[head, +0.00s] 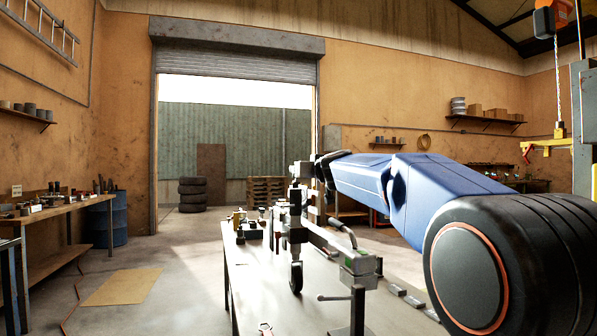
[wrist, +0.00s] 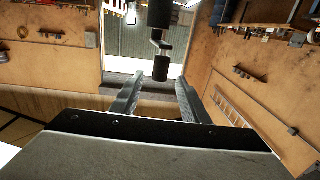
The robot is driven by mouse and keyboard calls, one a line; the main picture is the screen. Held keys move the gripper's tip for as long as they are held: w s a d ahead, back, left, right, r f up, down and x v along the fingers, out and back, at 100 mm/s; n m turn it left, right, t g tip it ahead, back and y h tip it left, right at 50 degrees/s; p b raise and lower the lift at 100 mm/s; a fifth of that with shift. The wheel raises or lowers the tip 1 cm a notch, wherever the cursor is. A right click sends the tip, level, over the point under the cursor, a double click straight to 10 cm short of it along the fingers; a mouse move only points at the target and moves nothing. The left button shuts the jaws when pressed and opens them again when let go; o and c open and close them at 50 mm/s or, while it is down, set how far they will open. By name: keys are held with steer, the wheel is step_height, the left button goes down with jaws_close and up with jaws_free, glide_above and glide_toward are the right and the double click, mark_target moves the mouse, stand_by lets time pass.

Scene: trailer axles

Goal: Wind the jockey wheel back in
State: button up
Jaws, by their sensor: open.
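The jockey wheel (head: 296,277) hangs low on its upright stem (head: 295,232), at the near end of the bench in the head view. My blue arm reaches in from the right, and my gripper (head: 304,171) is at the stem's top. In the wrist view my gripper (wrist: 159,78) is open, its two grey fingers apart. A crank handle with a black grip (wrist: 161,68) shows between the fingertips, its bent metal arm (wrist: 158,42) running to a dark cylinder (wrist: 168,14). I cannot tell whether the fingers touch the grip.
The bench (head: 262,290) carries metal frame parts and a coupling (head: 357,268) to the right of the wheel. Small items (head: 245,226) stand at its left edge. Floor to the left is open around a tan mat (head: 122,287). A yellow hoist (head: 545,145) hangs at right.

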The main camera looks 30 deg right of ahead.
steer(key=s, duration=0.7)
steer(key=shift+s+a, duration=0.15)
steer(key=shift+a, duration=0.2)
steer(key=shift+d, duration=0.1)
steer(key=c, duration=0.7)
steer(key=shift+d+f+m, duration=0.1)
steer(key=shift+d+m, duration=0.1)
steer(key=shift+m, duration=0.2)
jaws_close()
steer(key=s+d+m+y, duration=0.3)
steer(key=d+m+y, duration=0.35)
steer(key=m, duration=0.75)
steer(key=w+a+h, duration=0.2)
steer(key=w+a, duration=0.1)
steer(key=w, duration=0.9)
steer(key=shift+f, duration=0.2)
